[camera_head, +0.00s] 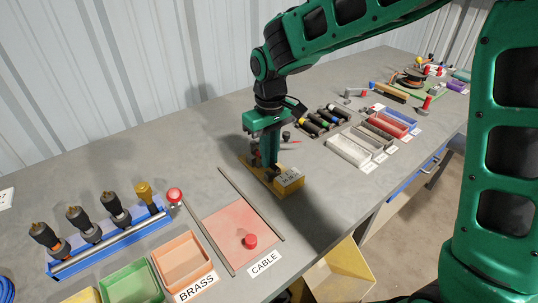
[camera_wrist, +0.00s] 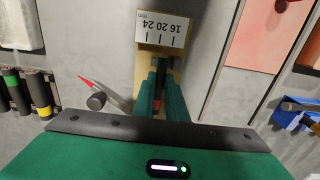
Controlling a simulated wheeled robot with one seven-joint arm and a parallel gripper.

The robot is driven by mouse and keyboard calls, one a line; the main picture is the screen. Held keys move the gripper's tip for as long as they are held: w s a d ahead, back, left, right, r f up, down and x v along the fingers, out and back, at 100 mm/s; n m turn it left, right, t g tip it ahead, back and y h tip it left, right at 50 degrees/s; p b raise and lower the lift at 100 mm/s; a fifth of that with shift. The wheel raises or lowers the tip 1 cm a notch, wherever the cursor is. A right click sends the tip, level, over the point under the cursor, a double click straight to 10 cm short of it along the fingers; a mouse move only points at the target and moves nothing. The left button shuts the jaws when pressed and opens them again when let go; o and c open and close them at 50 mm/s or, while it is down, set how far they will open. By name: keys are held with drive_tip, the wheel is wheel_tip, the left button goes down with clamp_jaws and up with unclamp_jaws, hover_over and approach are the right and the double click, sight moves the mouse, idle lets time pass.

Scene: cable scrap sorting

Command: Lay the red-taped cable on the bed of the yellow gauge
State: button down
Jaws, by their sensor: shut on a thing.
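The yellow gauge (camera_head: 289,182) stands near the middle of the bench. Its white scale plate (camera_wrist: 162,30) reads 16, 20, 24 in the wrist view. My gripper (camera_head: 270,167) points down over the gauge bed. In the wrist view my gripper (camera_wrist: 161,78) is shut on a short dark cable (camera_wrist: 160,82) with a red band. The cable lies low over the yellow bed, mostly hidden by my fingers. I cannot tell whether it touches the bed. A dark knob (camera_wrist: 97,101) with a red pointer (camera_wrist: 88,84) sits beside the gauge.
Several dark cables with coloured bands (camera_head: 318,122) lie in a rack to the right, beside open trays (camera_head: 350,151). BRASS and green bins and a blue tool rack (camera_head: 115,244) are further left.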

drive_tip(key=shift+f, duration=0.6)
idle(0.6)
drive_tip(key=c, duration=1.7)
unclamp_jaws()
drive_tip(key=shift+r, duration=3.5)
